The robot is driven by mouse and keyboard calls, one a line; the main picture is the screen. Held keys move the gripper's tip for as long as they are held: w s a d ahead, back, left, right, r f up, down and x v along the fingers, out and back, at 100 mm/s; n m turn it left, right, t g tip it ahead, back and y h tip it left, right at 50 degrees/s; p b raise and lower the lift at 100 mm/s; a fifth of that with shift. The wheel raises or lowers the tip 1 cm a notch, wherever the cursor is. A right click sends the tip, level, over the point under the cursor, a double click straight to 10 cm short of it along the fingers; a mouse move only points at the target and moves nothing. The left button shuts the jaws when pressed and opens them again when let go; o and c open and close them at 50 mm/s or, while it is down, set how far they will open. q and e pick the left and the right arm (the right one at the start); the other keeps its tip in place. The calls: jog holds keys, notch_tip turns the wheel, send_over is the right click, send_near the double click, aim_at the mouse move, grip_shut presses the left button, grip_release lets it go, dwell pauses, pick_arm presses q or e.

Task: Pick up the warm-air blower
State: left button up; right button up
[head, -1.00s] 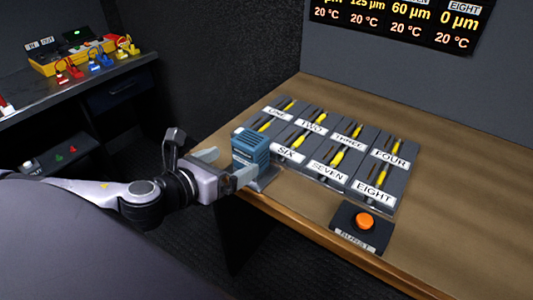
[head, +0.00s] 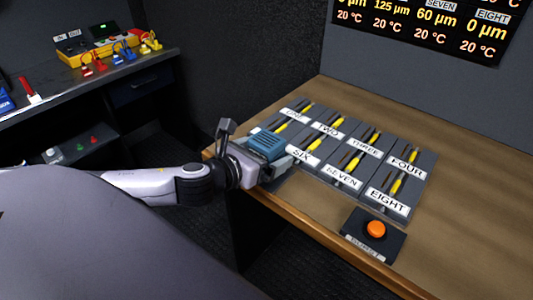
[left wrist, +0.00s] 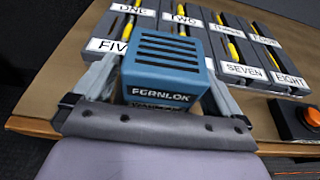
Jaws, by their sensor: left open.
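The warm-air blower is a blue box (head: 267,146) with dark slots on top, at the left end of the wooden bench. It fills the middle of the left wrist view (left wrist: 165,68), its FERNLOK label facing the camera. My left gripper (head: 272,154) is open, with one finger on each side of the blower. In the left wrist view (left wrist: 163,85) the fingers flank it, and I cannot tell whether either touches it. The blower's base is hidden by the gripper. My right gripper is not in view.
Grey labelled blocks (head: 345,180) with yellow-handled tools stand close beyond the blower. A box with an orange button (head: 375,229) sits near the bench's front edge. The bench (head: 470,215) is clear on the right. A dark side table (head: 110,75) holds coloured plugs at left.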

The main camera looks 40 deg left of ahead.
pick_arm(q)
jog(key=shift+w+f, duration=0.1)
jog(key=shift+w, duration=0.25)
jog(key=c, duration=1.4)
jog(key=shift+o, duration=0.2)
